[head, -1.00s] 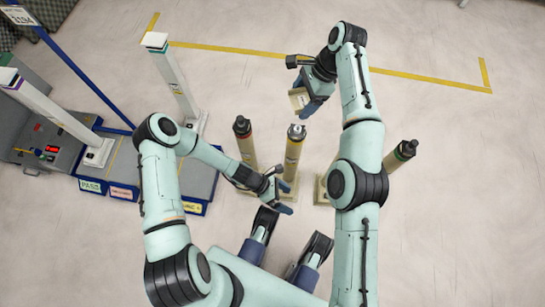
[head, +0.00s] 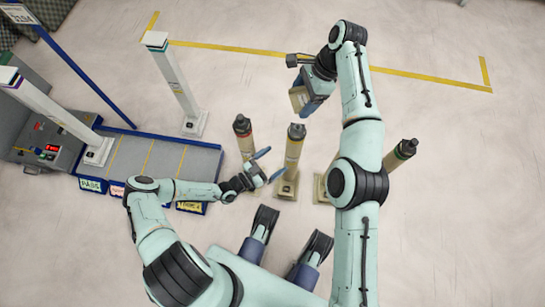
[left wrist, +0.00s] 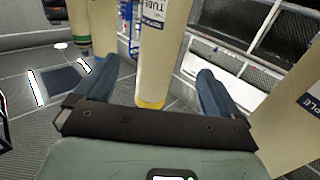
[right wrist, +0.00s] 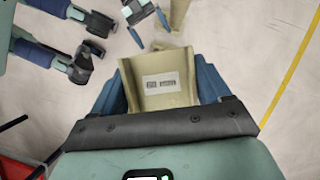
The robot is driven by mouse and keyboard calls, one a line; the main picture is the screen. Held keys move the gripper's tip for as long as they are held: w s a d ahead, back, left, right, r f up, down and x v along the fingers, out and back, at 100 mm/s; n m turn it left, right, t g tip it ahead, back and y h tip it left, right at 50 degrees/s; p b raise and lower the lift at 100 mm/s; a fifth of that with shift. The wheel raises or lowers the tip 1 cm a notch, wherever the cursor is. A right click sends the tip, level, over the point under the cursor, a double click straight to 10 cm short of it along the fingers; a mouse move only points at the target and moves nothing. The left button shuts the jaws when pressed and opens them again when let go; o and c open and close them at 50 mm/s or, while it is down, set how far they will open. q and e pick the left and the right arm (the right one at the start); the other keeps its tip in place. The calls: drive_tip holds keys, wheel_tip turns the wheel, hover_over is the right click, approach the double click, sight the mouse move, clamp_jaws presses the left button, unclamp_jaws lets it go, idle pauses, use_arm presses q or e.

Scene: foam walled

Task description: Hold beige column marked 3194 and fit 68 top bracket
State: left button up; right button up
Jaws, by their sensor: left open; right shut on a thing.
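A beige column (head: 293,155) with a dark cap stands upright on a base in the middle of the head view. My left gripper (head: 272,164) is open beside its lower part. In the left wrist view a beige column (left wrist: 160,45) with a yellow band at its lower end shows between the spread fingers (left wrist: 155,95), with a gap on both sides. My right gripper (right wrist: 160,92) is shut on a beige channel-shaped bracket (right wrist: 160,65) with a small label. The bracket (head: 299,98) is above and beyond the middle column's top, apart from it. I cannot read a 3194 on the column.
A red-ringed column (head: 243,135) stands close on the left, and a green-ringed column (head: 402,152) on the right. A grey platform (head: 150,155) with white posts (head: 178,85) is at the left. Floor beyond the columns is clear.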

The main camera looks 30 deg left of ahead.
use_arm(q)
drive_tip(key=x, duration=1.1)
drive_tip(key=shift+w+d, duration=0.15)
drive_tip(key=shift+w, duration=0.2)
clamp_jaws()
use_arm(e)
drive_tip(key=shift+m, duration=0.6)
drive_tip(key=shift+f, duration=2.75)
